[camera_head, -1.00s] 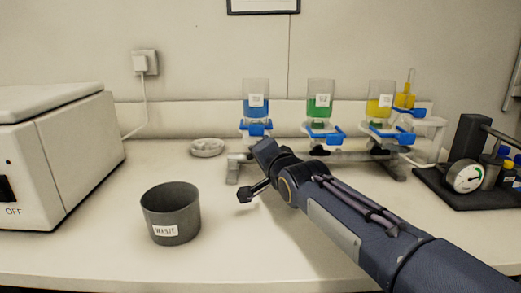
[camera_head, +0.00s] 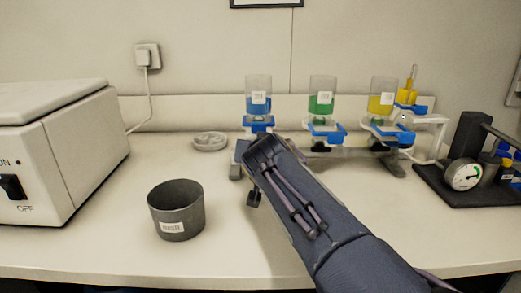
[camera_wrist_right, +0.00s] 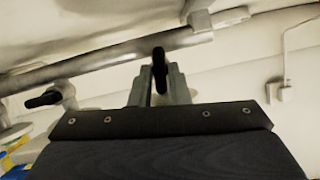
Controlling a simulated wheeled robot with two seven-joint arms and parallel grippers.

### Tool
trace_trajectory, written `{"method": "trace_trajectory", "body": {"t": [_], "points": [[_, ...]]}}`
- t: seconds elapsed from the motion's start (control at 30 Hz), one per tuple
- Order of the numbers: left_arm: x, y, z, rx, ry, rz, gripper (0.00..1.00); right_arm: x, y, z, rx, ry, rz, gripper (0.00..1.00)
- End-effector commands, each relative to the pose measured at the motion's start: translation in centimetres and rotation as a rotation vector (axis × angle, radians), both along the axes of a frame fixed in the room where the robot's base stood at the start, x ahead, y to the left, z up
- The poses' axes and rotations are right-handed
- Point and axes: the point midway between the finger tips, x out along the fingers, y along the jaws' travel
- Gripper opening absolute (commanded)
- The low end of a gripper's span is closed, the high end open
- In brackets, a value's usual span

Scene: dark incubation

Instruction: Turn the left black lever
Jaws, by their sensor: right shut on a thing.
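A metal rack (camera_head: 236,165) holds blue, green and yellow bottles at the back of the bench. In the right wrist view my right gripper (camera_wrist_right: 157,88) is shut on an upright black lever (camera_wrist_right: 159,70) in front of a metal bar (camera_wrist_right: 100,62). A second black lever (camera_wrist_right: 43,99) sticks out sideways farther left in that view, apart from the gripper. My left gripper is not in view.
A waste bin (camera_head: 177,210) stands left of my arm. A white machine (camera_head: 55,150) fills the left end. A round dish (camera_head: 209,141) lies behind the bin. A black stand with a gauge (camera_head: 463,174) is at the right. The bench between bin and rack is clear.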

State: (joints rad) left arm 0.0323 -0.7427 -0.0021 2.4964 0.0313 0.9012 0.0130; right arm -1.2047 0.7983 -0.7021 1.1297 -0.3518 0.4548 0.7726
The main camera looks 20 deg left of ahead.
Motion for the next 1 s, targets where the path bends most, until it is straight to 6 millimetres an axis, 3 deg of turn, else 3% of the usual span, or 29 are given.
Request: {"method": "trace_trajectory", "body": {"t": [0.33, 0.9, 0.93, 1.0], "points": [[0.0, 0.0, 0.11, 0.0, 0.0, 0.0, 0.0, 0.04, 0.15, 0.13, -0.142, -0.045, 0.0, 0.0], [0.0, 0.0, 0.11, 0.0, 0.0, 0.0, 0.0, 0.06, 0.13, 0.04, -0.171, -0.052, 0.0, 0.0], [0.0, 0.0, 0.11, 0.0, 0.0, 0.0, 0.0, 0.07, 0.12, 0.03, -0.17, -0.052, -0.001, 0.14], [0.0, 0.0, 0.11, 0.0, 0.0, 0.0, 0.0, 0.07, 0.11, 0.01, -0.17, -0.051, 0.0, 0.23]]}}
